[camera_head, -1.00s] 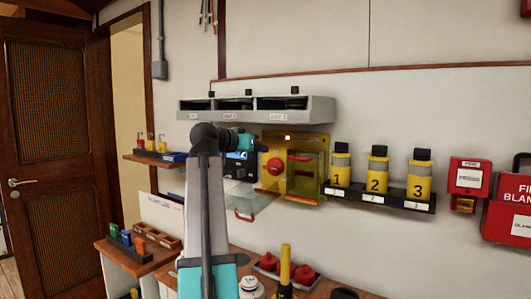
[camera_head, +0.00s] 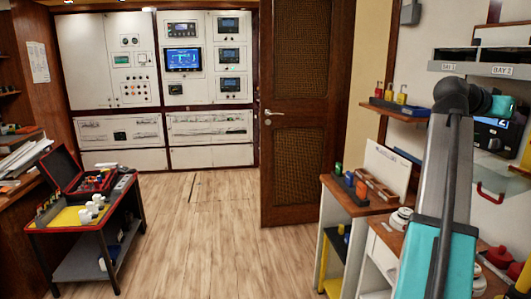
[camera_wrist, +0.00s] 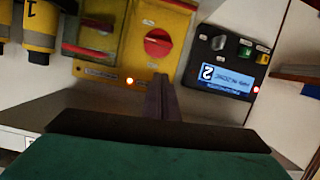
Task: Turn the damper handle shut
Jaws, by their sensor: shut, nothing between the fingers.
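In the wrist view, which is upside down, a round red knob (camera_wrist: 157,42) with a bar across it sits on a yellow wall panel (camera_wrist: 125,62). A red bar shows on the same panel beside it. I cannot read a label that says which part is the damper handle. My gripper (camera_wrist: 161,82) is shut and empty, its closed fingers pointing at the wall just below the knob in that picture, apparently apart from it. In the head view my arm hides most of this area; only a sliver of the yellow panel (camera_head: 526,150) shows at the right edge.
A dark control box (camera_wrist: 225,60) with a lit display is beside the yellow panel. A grey bay shelf (camera_head: 475,68) is above my wrist. A small shelf (camera_head: 394,111) and cabinet stand left of my arm. A tool trolley (camera_head: 85,215) is far left; open floor lies between.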

